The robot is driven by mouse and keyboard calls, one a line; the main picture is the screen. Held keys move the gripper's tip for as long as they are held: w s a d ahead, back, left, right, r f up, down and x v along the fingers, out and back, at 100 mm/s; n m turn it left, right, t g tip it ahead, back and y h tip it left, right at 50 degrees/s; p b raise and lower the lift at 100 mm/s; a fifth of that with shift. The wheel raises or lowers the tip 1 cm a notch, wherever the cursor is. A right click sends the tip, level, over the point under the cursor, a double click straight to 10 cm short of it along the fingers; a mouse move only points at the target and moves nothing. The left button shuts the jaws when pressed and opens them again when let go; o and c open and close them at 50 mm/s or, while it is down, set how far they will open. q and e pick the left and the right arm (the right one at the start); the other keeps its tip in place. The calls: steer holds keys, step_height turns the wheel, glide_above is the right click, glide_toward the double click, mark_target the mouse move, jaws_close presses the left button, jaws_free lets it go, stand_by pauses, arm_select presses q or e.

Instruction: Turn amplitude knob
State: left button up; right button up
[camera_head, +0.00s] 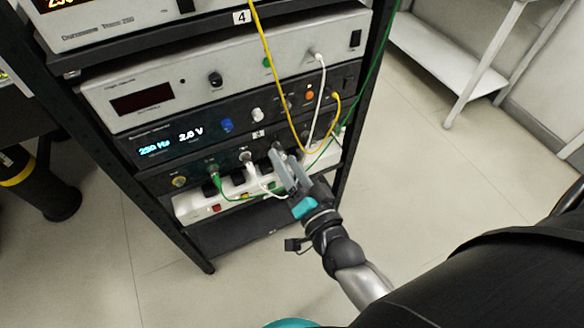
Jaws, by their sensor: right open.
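The black function generator (160,148) sits in the rack; its display reads about 250 Hz and 2.0 V. A blue knob (227,125) and a whitish knob (258,115) are on its front; their labels are too small to read, so I cannot tell which is the amplitude knob. My right gripper (283,163) is open and empty, in front of the lower black panel, below and right of both knobs. It appears apart from them and hides part of that panel. My left gripper is not in view.
A grey unit (140,83) with a black knob (215,78) is above. A yellow cable (275,70), a white cable (321,90) and a green cable (372,80) hang near the gripper. A white power strip (188,206) lies below.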

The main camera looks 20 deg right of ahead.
steer(key=shift+s, duration=1.15)
steer(key=s+a+f+n+g+y, duration=0.1)
steer(key=s+f+n+g, duration=0.3)
steer(key=f, duration=0.9)
steer(key=s+f+n+g, duration=0.2)
steer(key=s+f+g, duration=0.35)
steer(key=f, duration=0.85)
steer(key=s+d+f+n+g, duration=0.1)
steer(key=s+f+n+g, duration=0.1)
steer(key=s+f, duration=0.2)
steer(key=s+d+f+n+g+h, duration=0.1)
steer(key=s+f, duration=0.4)
steer(key=s, duration=0.5)
steer(key=s+d+f+n+g, duration=0.2)
steer(key=s+f+g, duration=0.2)
steer(key=s, duration=0.4)
steer(key=shift+d+f+n+h, duration=0.3)
steer(key=shift+d+f, duration=0.1)
steer(key=shift+f, duration=0.05)
steer(key=shift+g, duration=0.25)
steer(key=shift+c, duration=0.6)
